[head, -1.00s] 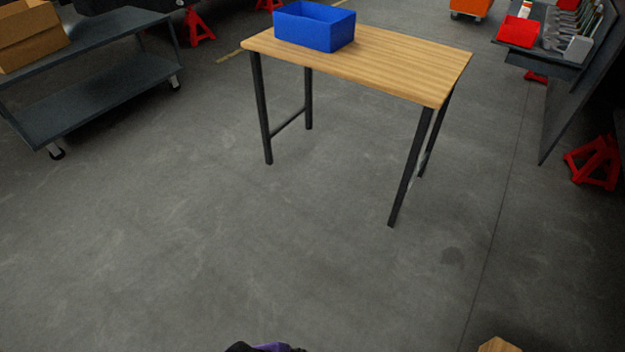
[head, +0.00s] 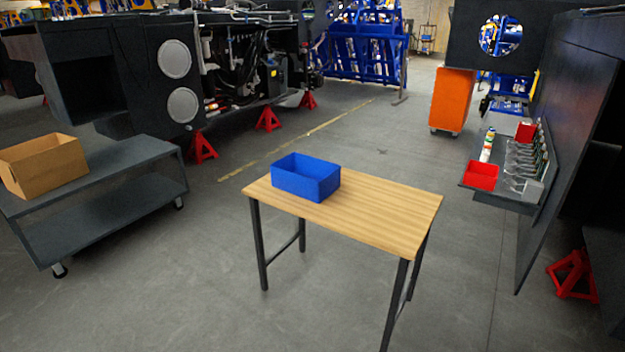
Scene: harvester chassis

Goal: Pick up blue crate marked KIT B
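A blue open-topped crate (head: 312,184) stands upright on the left part of a wooden table (head: 385,213) with dark metal legs. I cannot make out any KIT B marking on it from here. The crate looks empty as far as its inside shows. Neither of my grippers shows in the head view, and nothing touches the crate.
A grey wheeled cart (head: 120,164) with a cardboard box (head: 45,167) stands at the left. A dark panel with a shelf (head: 505,197) holding a red bin (head: 481,176) is at the right. Red stands (head: 202,147) are under the chassis behind. The floor around the table is clear.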

